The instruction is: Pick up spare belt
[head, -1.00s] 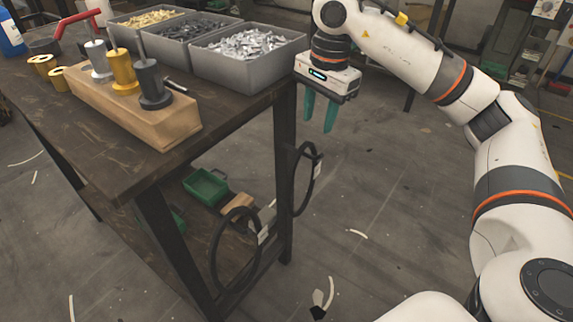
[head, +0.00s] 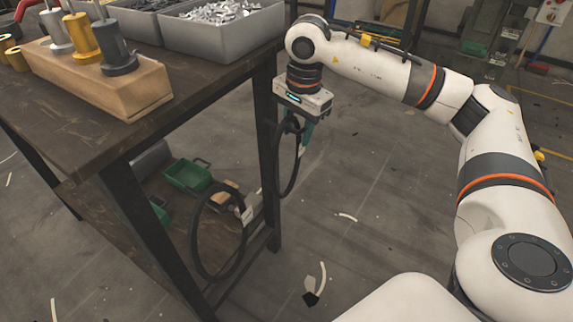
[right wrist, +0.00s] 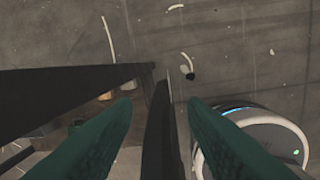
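Two black belt loops hang at the near end of the workbench. The far belt (head: 275,165) hangs by the bench leg, under my right gripper (head: 298,132). The near belt (head: 196,236) hangs lower left with a pale tag (head: 249,207). I cannot tell by marking which is the spare. My right gripper points down with its teal fingers open around the top of the far belt. In the right wrist view, the dark band of that belt (right wrist: 162,130) runs between the fingers (right wrist: 160,108), with gaps on both sides. My left gripper is out of view.
The workbench (head: 75,135) has a dark top and black legs (head: 268,150) close to the gripper. A wooden block with spools (head: 110,90) and a grey bin of metal parts (head: 215,42) stand on it. A green tray (head: 188,176) is on the lower shelf. The floor to the right is open.

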